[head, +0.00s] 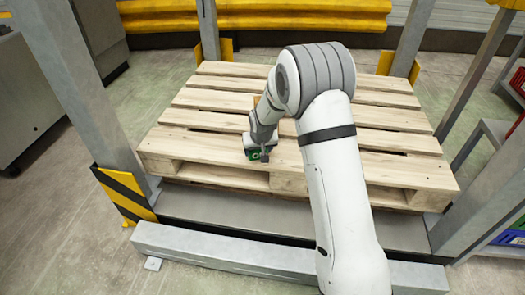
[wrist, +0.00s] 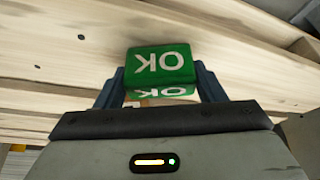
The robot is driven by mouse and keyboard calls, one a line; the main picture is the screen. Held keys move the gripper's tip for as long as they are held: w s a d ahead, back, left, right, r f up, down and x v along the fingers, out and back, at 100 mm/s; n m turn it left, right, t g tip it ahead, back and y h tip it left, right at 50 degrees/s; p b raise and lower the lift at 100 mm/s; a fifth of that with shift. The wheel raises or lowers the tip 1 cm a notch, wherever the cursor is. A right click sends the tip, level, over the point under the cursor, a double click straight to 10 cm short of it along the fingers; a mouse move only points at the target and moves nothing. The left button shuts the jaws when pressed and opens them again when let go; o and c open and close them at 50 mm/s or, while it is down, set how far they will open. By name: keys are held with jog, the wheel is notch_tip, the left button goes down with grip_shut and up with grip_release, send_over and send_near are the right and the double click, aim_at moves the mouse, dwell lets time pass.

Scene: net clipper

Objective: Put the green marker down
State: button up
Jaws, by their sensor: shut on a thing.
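The green marker (wrist: 160,64) is a small green block with white "OK" lettering, which appears upside down in the wrist view. My gripper (wrist: 160,84) is shut on it, with one dark finger at each side. In the head view the marker (head: 259,153) shows below my gripper (head: 262,140), at the front part of the wooden pallet (head: 350,168). The pallet's pale planks (wrist: 60,45) fill much of the wrist view behind the marker. I cannot tell whether the marker touches a plank.
The pallet stands inside a grey frame with posts, one (head: 85,90) at the left. A black and yellow guard (head: 125,196) is at the post's foot. A grey beam (head: 220,250) runs along the front. Shelves with bins (head: 510,235) stand at the right. Most of the pallet top is bare.

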jog(key=o, duration=1)
jog(key=shift+f, duration=0.1)
jog(key=shift+s+r, duration=0.1)
jog(key=shift+r, duration=0.3)
jog(key=p+v, duration=0.4)
jog(key=v, duration=0.8)
jog(key=s+d+r+g, duration=0.1)
jog(key=s+d+r, duration=0.2)
jog(key=s, duration=0.7)
jog(key=s+d+r+m+g, duration=0.1)
jog(key=s+d+r, duration=0.3)
jog(key=s, duration=0.6)
jog(key=s+d+r+m+g, duration=0.1)
jog(key=s+d+r, duration=0.2)
jog(key=s+d, duration=0.4)
jog(key=s, duration=0.4)
jog(key=shift+r+h, duration=0.35)
jog(key=shift+h, duration=0.05)
